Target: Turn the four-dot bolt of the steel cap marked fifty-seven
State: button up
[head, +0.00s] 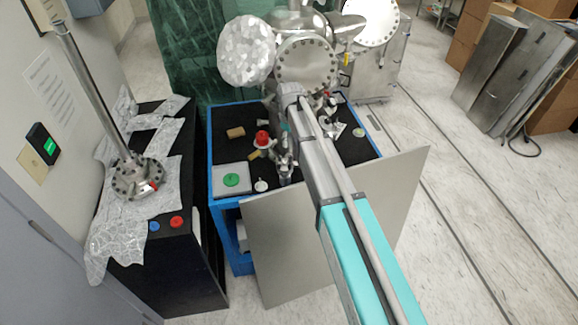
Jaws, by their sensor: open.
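Several round steel flanges are in view, but no number or dots are legible, so I cannot tell which is the cap marked fifty-seven. A bolted round steel cap (305,62) faces me on the steel chamber behind the blue cart. Another bolted flange (137,180) with a tall tube lies on foil on the black cabinet at left. A bright steel disc (370,20) is at top right of the chamber. The four-dot bolt cannot be made out. My gripper (285,168) is small in view at the arm's far end, over the cart top, open, apart from these caps.
The blue cart (228,272) has a black top with a red-topped item (262,139), a green disc (231,180) and small parts. A foil-covered disc (246,50) is left of the chamber. A grey panel (285,250) leans at the cart's front.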

aim_at(289, 164)
jog(key=shift+f+b, duration=6.2)
jog(key=shift+f, duration=0.2)
grip_shut()
jog(key=shift+a, duration=0.2)
jog(key=shift+d, duration=0.15)
